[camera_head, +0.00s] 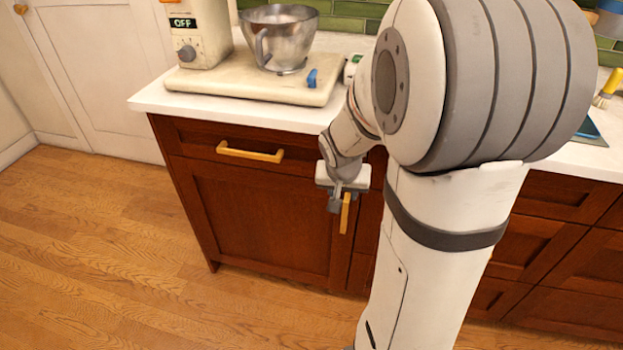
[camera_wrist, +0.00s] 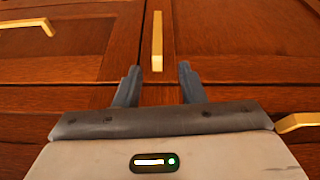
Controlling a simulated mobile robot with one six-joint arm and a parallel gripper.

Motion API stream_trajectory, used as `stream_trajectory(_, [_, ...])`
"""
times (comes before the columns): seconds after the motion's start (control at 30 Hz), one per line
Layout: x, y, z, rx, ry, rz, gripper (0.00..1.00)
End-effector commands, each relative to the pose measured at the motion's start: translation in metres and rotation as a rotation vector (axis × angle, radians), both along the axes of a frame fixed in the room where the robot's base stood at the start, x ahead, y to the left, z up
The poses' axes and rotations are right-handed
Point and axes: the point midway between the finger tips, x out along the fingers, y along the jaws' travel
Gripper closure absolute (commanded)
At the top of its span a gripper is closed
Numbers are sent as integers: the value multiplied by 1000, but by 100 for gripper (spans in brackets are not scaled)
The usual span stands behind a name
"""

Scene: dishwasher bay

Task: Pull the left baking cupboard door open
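The left baking cupboard door (camera_head: 262,222) is a dark red-brown wood panel below a drawer, and it looks shut. Its upright golden bar handle (camera_head: 345,214) is near the door's right edge. My gripper (camera_head: 336,200) is beside the upper part of this handle. In the wrist view, my gripper (camera_wrist: 157,73) is open, with one dark finger on each side of the line of the upright handle (camera_wrist: 157,42). The handle's near end lies about level with the fingertips. I cannot tell whether either finger touches it. My arm hides the cupboard's front to the right.
A drawer with a horizontal golden handle (camera_head: 249,152) is above the door. The white counter (camera_head: 150,97) bears a stand mixer with a metal bowl (camera_head: 279,38). More wooden drawer fronts (camera_head: 575,260) stand to the right. The wood floor (camera_head: 110,240) is clear at left.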

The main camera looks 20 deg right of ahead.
Motion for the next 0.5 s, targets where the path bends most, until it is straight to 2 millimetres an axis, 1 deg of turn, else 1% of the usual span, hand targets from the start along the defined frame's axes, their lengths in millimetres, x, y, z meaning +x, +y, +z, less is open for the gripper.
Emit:
stream_trajectory(0.03, [7, -7, -31, 4, -5, -23, 64])
stream_trajectory(0.1, [14, -13, -48, 10, -16, -47, 64])
stream_trajectory(0.2, [21, -18, -62, 16, -29, -69, 64])
stream_trajectory(0.37, [26, -23, -76, 19, -33, -79, 64])
stream_trajectory(0.5, [32, -27, -97, 20, -33, -79, 64])
